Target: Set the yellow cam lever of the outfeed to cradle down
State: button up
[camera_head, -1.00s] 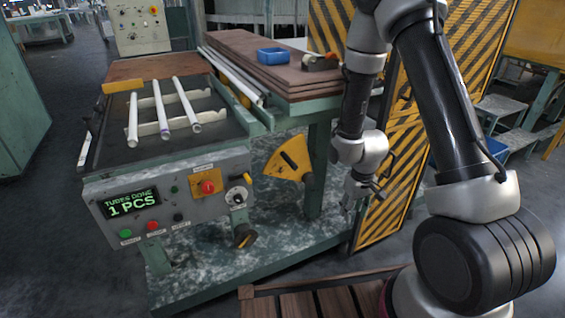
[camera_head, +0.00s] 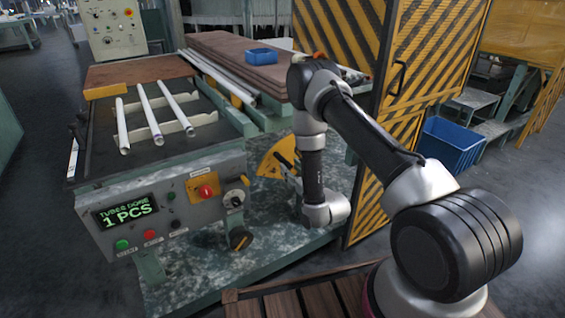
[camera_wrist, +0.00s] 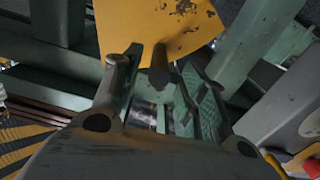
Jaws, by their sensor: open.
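The yellow cam lever (camera_head: 268,160) is a fan-shaped plate on the machine's right side, below the tube bed; my gripper and arm partly cover it. In the wrist view the yellow plate (camera_wrist: 165,25) fills the top middle, with a dark rounded knob (camera_wrist: 160,70) in front of it. My gripper (camera_wrist: 162,72) is open, one finger on each side of the knob; I cannot tell whether either touches it. In the head view my gripper (camera_head: 288,174) is small and beside the plate. The outfeed bed (camera_head: 105,155) carries white tubes (camera_head: 151,112) on pale notched cradles.
The control panel (camera_head: 168,203) has a red rotary switch, push buttons and a display reading "TUBES DONE 1 PCS". Green machine legs and beams crowd my gripper in the wrist view. A yellow-black striped panel (camera_head: 440,60) stands at right, with a blue crate (camera_head: 450,145) behind.

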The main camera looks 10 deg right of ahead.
aim_at(283, 161)
jog(key=x, duration=0.6)
jog(key=shift+w, duration=0.15)
grip_shut()
